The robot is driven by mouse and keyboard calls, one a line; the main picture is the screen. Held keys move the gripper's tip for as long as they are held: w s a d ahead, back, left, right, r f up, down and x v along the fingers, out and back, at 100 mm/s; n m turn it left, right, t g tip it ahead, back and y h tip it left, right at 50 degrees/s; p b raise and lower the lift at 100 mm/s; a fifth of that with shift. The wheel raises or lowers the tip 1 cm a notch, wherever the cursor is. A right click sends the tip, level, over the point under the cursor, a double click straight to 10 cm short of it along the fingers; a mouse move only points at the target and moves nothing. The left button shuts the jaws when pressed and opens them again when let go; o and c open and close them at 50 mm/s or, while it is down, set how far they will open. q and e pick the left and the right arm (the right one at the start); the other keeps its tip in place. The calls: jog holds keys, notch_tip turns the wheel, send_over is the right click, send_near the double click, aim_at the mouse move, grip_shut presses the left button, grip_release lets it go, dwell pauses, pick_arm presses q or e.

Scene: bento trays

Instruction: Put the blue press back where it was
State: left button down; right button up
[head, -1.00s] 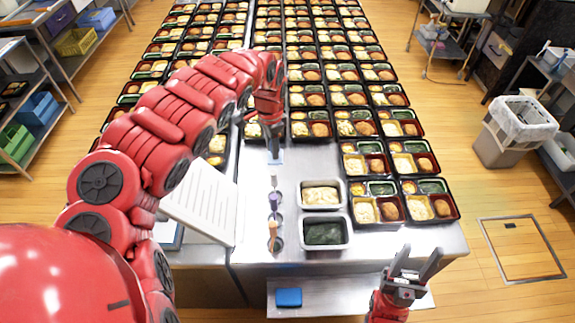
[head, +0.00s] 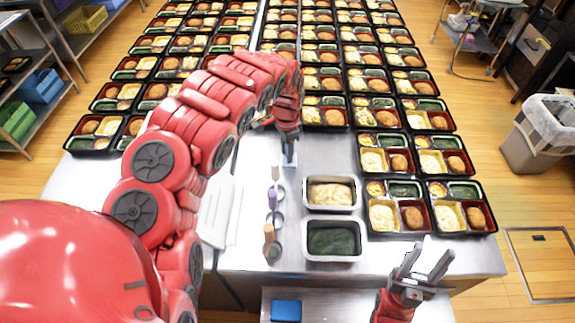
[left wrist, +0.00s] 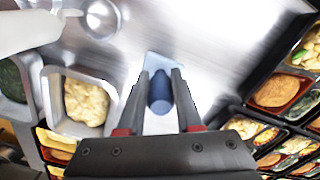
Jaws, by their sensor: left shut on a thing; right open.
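The blue press (left wrist: 160,92) is a dark blue rounded piece between the fingers of my left gripper (left wrist: 160,97) in the left wrist view. That gripper is shut on it. In the head view my left gripper (head: 289,157) points down over a small light blue square (head: 290,162) on the steel table, which also shows behind the press in the wrist view (left wrist: 163,63). The gap between press and square cannot be told. My right gripper (head: 425,268) is open and empty at the table's front edge.
Handled tools with pale (head: 275,172), purple (head: 271,199) and orange (head: 268,233) handles stand in a column nearer me. Two metal pans, of pale food (head: 331,209) and dark greens (head: 333,256), stand to their right. Bento trays (head: 462,232) line the right. A blue block (head: 286,311) lies in front.

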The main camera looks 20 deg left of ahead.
pick_arm(q)
jog(key=shift+f+p, duration=0.5)
jog(key=shift+f, duration=1)
jog(key=shift+w+f, duration=0.1)
jog(key=shift+f, duration=0.35)
jog(key=shift+f, duration=0.2)
jog(key=c, duration=0.6)
grip_release()
jog(key=shift+r, duration=0.1)
